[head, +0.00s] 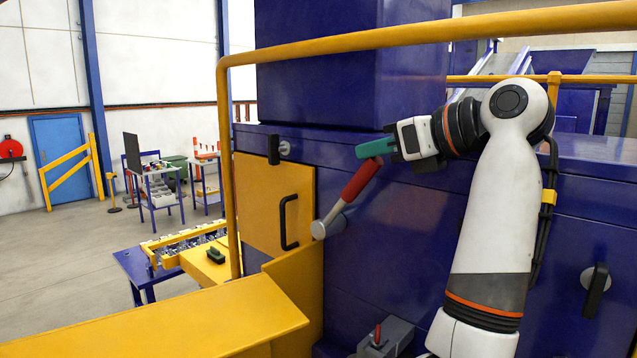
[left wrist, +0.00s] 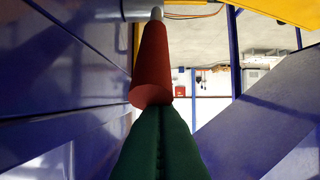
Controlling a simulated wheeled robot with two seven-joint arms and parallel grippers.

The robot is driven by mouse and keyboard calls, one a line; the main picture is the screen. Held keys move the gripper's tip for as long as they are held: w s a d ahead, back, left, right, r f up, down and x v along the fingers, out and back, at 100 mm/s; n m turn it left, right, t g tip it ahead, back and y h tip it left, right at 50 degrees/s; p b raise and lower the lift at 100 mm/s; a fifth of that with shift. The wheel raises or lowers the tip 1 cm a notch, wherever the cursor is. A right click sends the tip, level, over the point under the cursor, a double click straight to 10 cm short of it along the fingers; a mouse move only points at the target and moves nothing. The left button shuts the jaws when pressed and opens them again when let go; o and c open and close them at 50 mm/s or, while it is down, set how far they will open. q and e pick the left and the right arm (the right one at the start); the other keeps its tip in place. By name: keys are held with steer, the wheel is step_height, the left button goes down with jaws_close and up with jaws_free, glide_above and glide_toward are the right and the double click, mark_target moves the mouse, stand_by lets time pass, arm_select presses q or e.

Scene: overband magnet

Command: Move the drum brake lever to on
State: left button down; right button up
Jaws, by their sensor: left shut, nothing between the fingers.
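A lever with a red grip (head: 360,180) and a grey shaft slants up and right from a round grey hub (head: 318,229) on the blue machine; I take it as the drum brake lever. No on or off mark is legible. My left gripper (head: 362,150), with green fingers, is shut and empty at the upper end of the red grip. In the left wrist view the shut green fingers (left wrist: 160,140) point at the end face of the red grip (left wrist: 152,70). They look touching or nearly so; I cannot tell which. My right gripper is not in view.
A yellow rail (head: 400,36) runs above and left of the lever. A yellow door with a black handle (head: 288,222) is left of it. Another black handle (head: 595,290) is at right. Carts stand far left.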

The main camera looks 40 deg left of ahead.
mark_target(374, 174)
arm_select(q)
steer(key=shift+w+a, duration=0.1)
steer(key=shift+a, duration=0.15)
steer(key=shift+d+f+b, duration=0.4)
steer(key=shift+f+b, duration=0.05)
steer(key=shift+f, duration=0.2)
steer(key=shift+d+f, duration=0.35)
steer(key=shift+d, duration=0.15)
steer(key=shift+d+f+b, duration=0.6)
steer(key=shift+d+b, duration=0.1)
steer(key=shift+d, duration=0.1)
steer(key=c, duration=2.1)
jaws_free()
steer(key=o, duration=0.5)
steer(key=shift+c, duration=0.2)
steer(key=shift+r, duration=0.15)
